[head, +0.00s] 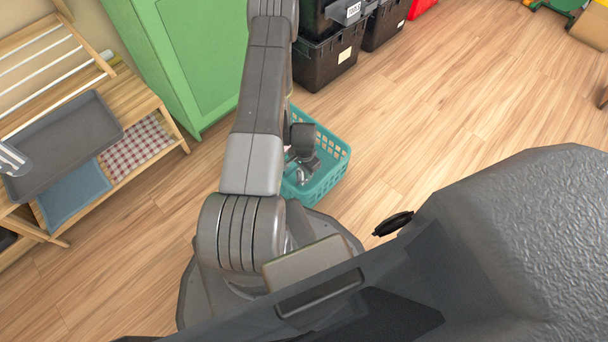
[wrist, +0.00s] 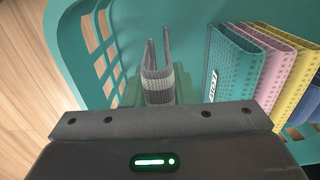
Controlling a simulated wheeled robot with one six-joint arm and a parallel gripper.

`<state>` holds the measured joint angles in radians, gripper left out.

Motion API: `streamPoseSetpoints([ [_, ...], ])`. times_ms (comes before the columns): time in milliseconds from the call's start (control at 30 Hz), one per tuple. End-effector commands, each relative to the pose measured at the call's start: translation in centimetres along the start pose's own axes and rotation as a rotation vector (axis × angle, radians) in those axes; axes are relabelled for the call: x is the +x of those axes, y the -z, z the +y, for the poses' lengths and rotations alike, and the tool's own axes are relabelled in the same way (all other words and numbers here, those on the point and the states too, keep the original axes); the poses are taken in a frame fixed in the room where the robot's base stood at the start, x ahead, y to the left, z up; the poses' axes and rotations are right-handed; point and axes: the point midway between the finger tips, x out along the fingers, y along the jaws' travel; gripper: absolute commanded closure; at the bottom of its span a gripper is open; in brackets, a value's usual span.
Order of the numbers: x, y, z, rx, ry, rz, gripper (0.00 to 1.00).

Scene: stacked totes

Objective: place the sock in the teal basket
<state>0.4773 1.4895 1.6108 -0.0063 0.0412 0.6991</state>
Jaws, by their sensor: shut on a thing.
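The teal basket (head: 328,178) stands on the floor beside my base, partly hidden by my arm in the head view. Its holed wall also shows in the wrist view (wrist: 75,45). My gripper (head: 303,165) points down at the basket's opening. In the wrist view my gripper (wrist: 158,97) is shut on the grey sock (wrist: 156,80), which has a paler band. The sock is within the outline of the basket; I cannot tell how far it is above the bottom. The sock cannot be made out in the head view.
Several flat coloured items, teal (wrist: 230,65), pink (wrist: 272,75) and yellow (wrist: 297,80), stand at the basket's right side in the wrist view. A green cabinet (head: 195,60), black totes (head: 328,60) and a wooden shelf (head: 150,100) are nearby.

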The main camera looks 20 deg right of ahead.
Motion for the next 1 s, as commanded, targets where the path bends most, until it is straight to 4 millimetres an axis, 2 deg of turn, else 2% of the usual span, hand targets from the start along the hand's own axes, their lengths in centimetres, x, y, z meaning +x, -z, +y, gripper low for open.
streamPoseSetpoints([
  [33,1.1,0.0,0.0,0.000,-0.001,-0.001,0.98],
  [133,2.5,-0.1,0.0,-0.001,-0.001,-0.001,0.98],
  [533,3.0,0.0,0.0,-0.001,0.000,0.000,0.98],
  [567,3.0,0.0,0.0,-0.001,0.000,0.000,0.75],
  [667,2.9,0.0,0.0,-0.001,0.000,0.000,0.55],
  [1000,2.6,0.0,0.0,-0.001,0.000,0.000,0.55],
])
